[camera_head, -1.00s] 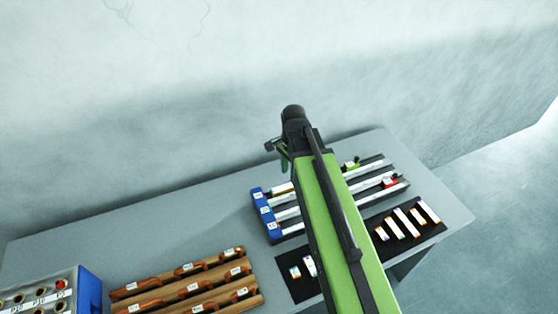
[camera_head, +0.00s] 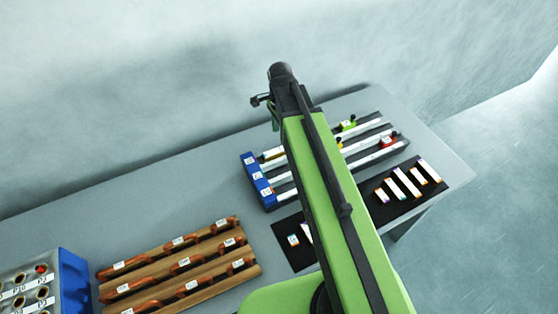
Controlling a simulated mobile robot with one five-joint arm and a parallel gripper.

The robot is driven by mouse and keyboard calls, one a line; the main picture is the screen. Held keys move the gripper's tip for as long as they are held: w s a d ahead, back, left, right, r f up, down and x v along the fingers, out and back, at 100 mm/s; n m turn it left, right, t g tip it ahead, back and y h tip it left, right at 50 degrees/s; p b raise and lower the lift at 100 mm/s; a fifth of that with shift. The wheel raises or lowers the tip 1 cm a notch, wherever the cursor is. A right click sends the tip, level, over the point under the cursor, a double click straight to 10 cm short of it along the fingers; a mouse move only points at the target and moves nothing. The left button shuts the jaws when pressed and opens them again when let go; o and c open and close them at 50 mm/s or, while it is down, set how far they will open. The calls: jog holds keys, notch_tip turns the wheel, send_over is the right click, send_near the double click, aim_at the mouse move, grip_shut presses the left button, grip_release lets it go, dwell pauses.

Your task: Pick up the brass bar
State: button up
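My green arm reaches up across the middle of the view, over the table. My gripper (camera_head: 262,101) shows small and dark at its far end, above the back of the table; its fingers are too unclear to judge. No bar can be named as the brass bar with certainty. A short yellowish-brown piece (camera_head: 273,154) shows at the blue end of the rack (camera_head: 257,180), partly hidden by my arm. Several pale bars (camera_head: 406,182) with coloured edges lie apart on a black mat (camera_head: 381,212); my arm hides the mat's middle.
The rack's rails carry a green clamp (camera_head: 347,125) and a red one (camera_head: 388,140). A brown wooden rack (camera_head: 192,262) and a blue box with round holes (camera_head: 74,283) stand at left. The grey tabletop (camera_head: 150,195) is clear at back left; a wall stands behind.

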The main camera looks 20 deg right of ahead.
aim_at(280, 149)
notch_tip(280, 149, down, 8)
jog(key=b, duration=0.6)
jog(key=shift+s+f+b, duration=0.15)
jog(key=shift+b, duration=0.2)
jog(key=shift+r, duration=0.2)
grip_shut()
dwell(0.7)
